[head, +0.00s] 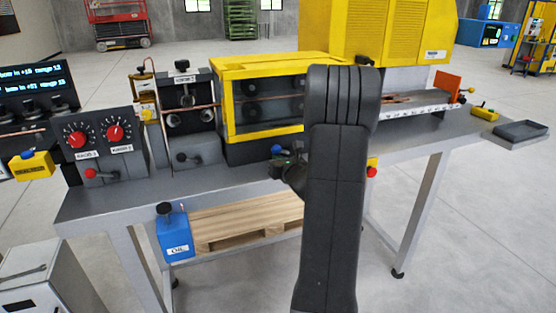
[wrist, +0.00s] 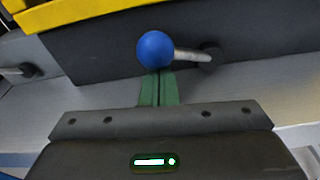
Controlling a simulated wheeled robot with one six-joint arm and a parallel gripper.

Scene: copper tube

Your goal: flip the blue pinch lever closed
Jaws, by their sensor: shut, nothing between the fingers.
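The blue pinch lever has a round blue knob (wrist: 155,50) on a short metal rod that runs right to a dark pivot in the wrist view. The pivot sits on a dark panel below the yellow guard. In the head view the blue knob (head: 277,149) shows small, just left of my dark arm. My gripper's green fingers (wrist: 158,74) are shut together with nothing between them. Their tips are right at the lower edge of the knob; I cannot tell whether they touch it. In the head view my gripper (head: 284,160) is mostly hidden by my arm.
The yellow guard frame (head: 268,66) stands above the panel. Left are a control box with red dials (head: 97,140) and a dark lever knob (head: 182,157). A red knob (head: 372,172) shows right of my arm. The grey bench front (head: 120,203) runs below.

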